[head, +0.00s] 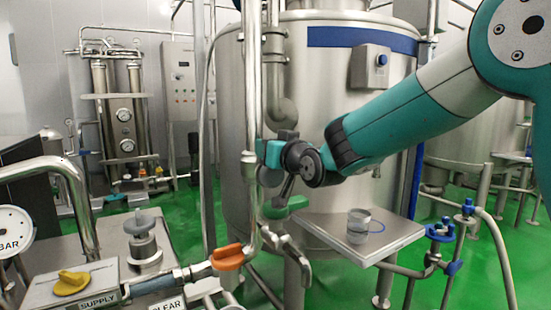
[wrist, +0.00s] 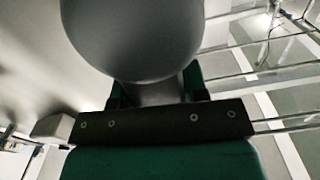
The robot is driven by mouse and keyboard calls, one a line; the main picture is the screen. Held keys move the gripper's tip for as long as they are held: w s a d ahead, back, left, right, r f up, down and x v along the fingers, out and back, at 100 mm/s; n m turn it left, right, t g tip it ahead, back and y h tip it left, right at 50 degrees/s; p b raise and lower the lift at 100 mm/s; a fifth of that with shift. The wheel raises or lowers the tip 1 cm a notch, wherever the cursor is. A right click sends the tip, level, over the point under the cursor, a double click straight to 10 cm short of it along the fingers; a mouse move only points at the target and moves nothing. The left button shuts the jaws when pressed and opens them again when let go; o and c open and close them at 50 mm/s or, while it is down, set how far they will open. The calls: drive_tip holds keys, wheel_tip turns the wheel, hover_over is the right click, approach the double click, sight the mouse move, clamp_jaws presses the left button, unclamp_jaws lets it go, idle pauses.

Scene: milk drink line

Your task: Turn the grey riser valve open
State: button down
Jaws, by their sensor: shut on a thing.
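A large smooth grey rounded body fills the top of the wrist view; I take it for the handle of the grey riser valve (wrist: 135,40). Its narrower lower part runs down between the jaws of my gripper (wrist: 155,95), which is shut on it. In the head view my gripper (head: 268,152) reaches left to the upright steel riser pipe (head: 252,90) in front of the big tank. The jaws and wrist cover much of the valve there. I cannot tell how far the handle is turned.
An orange lever (head: 228,257), a yellow knob (head: 72,283) and another grey knob (head: 140,224) sit low at the left. A green handle (head: 288,206) is just below my gripper. A steel shelf (head: 318,228) bears a small cup (head: 359,226). The steel tank (head: 325,85) stands close behind.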

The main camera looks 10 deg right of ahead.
drive_tip(key=shift+s+a+f+n+b, duration=0.1)
drive_tip(key=shift+a+n+b, duration=0.25)
drive_tip(key=shift+n, duration=0.35)
drive_tip(key=c, duration=0.6)
unclamp_jaws()
drive_tip(key=shift+c, duration=0.2)
drive_tip(key=shift+s, duration=0.1)
drive_tip(key=b+v, duration=0.1)
drive_tip(key=v, duration=1.6)
drive_tip(key=shift+s, duration=0.1)
